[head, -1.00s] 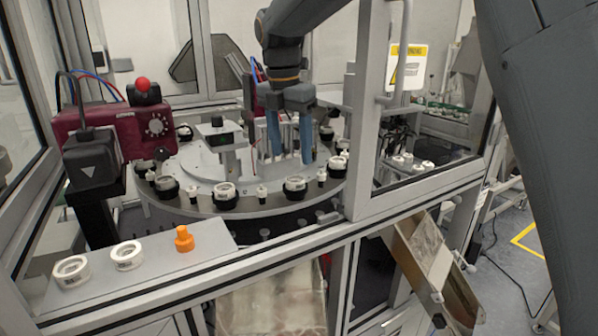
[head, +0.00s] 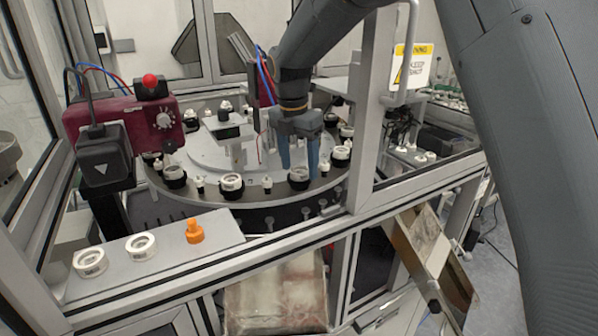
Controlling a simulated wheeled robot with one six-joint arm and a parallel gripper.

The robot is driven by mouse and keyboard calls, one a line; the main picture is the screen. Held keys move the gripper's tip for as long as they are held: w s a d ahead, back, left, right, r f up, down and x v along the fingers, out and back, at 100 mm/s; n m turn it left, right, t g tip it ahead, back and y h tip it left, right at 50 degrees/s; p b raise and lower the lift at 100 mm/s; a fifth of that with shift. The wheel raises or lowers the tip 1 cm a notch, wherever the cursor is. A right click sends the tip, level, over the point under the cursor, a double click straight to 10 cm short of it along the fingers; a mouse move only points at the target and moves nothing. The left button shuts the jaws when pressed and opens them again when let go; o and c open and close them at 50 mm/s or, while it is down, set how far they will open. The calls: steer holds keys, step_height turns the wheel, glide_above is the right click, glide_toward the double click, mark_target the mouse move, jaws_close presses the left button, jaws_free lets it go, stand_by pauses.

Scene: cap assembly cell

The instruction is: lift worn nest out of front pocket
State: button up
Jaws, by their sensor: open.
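White ring-shaped nests sit in black pockets along the rim of the round indexing table (head: 262,205). One nest (head: 299,175) is at the table's front right, in a black pocket (head: 299,185). Others include a front nest (head: 231,182) and a left nest (head: 174,172). I cannot tell by wear which one is worn. My gripper (head: 299,170) points down with its blue fingers spread, one on each side of the front-right nest in the picture. The fingertips are close to that nest; whether they are around it or just behind it is unclear. Nothing is seen held.
A grey front shelf (head: 200,246) carries two white rings (head: 90,262) (head: 141,246) and an orange knobbed piece (head: 194,231). A dark red unit (head: 150,122) stands at the table's left. A frame post (head: 366,110) rises close right of my gripper. Small white pegs stand between pockets.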

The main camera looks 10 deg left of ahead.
steer(key=c, duration=1.2)
steer(key=shift+o, duration=0.2)
